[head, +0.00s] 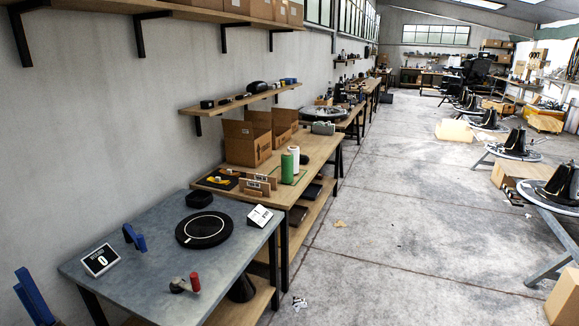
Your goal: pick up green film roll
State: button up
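The green film roll (287,167) stands upright on the wooden bench (313,160), in the middle of the head view. A white roll (295,156) stands close behind and to the right of it, partly hidden; I cannot tell whether the two touch. My gripper is not in view, and nothing is seen holding the green roll.
Open cardboard boxes (247,143) stand left of the rolls. Small cardboard pieces (256,185) lie in front. The nearer grey table (150,240) holds a black round disc (204,229), a blue clamp (135,237) and a red-handled tool (194,282). The concrete floor (400,220) on the right is mostly clear.

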aim_at(287, 158)
jog(key=i+z, duration=0.1)
jog(key=i, duration=2)
jog(key=i+u, duration=0.1)
jog(key=i, duration=0.35)
jog(key=i+l+u, duration=0.15)
jog(key=i, duration=0.35)
jog(key=i+l+u, duration=0.1)
jog(key=i, duration=0.35)
jog(key=i+l+u, duration=0.1)
jog(key=i, duration=0.35)
jog(key=i+l+u, duration=0.15)
jog(key=i+l, duration=0.2)
jog(key=i, duration=0.1)
